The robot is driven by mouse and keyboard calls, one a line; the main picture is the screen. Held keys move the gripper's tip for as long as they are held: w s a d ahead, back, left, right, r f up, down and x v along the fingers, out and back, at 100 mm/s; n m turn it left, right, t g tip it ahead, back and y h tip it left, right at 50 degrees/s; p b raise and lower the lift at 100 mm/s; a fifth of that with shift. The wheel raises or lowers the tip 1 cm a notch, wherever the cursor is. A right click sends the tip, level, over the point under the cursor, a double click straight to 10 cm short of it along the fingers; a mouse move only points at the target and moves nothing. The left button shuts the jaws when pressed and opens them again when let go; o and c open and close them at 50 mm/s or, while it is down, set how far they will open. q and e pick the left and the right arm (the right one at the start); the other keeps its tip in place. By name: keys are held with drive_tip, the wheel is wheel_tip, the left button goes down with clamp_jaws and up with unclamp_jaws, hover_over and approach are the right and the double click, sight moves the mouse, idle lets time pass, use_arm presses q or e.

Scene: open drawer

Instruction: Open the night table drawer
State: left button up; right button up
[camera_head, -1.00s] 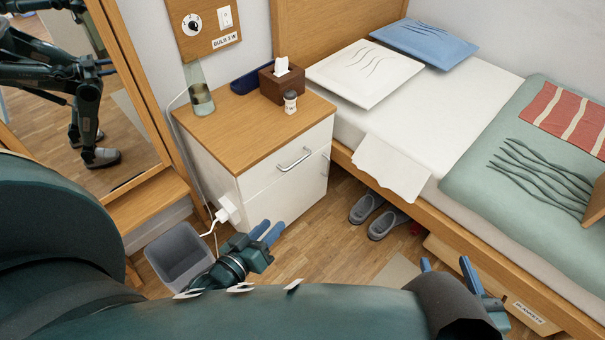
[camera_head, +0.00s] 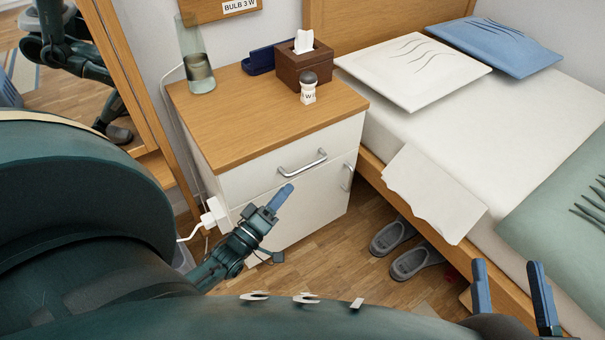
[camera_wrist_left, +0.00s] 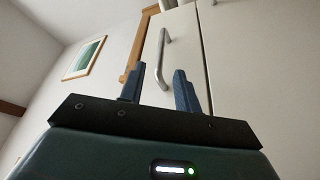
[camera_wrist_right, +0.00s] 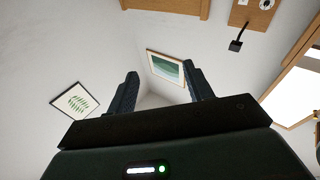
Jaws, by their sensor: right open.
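The night table (camera_head: 345,130) has a wooden top and a white front. Its upper drawer (camera_head: 250,178) is closed, with a metal bar handle (camera_head: 302,162). Below it is a door with its own handle (camera_head: 347,177). My left gripper (camera_head: 280,200) is in front of the night table, just below the drawer handle in the head view and apart from it. In the left wrist view its fingers (camera_wrist_left: 157,90) are apart with nothing between them, and the drawer handle (camera_wrist_left: 164,62) shows beyond them. My right gripper (camera_head: 512,275) is open and empty at lower right, beside the bed.
A tissue box (camera_head: 303,68), a small jar (camera_head: 308,90), a blue tray (camera_head: 262,60) and a glass vase (camera_head: 198,72) stand on the top. The bed (camera_head: 480,130) is close on the right. Grey slippers (camera_head: 411,262) lie on the floor. A plug (camera_head: 214,212) sits at the left side.

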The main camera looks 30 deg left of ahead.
sight(301, 171)
use_arm(q)
drive_tip(key=b+x, duration=0.1)
drive_tip(key=x, duration=0.6)
drive_tip(key=shift+w+b, duration=0.3)
drive_tip(key=shift+w, duration=0.1)
drive_tip(key=shift+c, duration=0.3)
clamp_jaws()
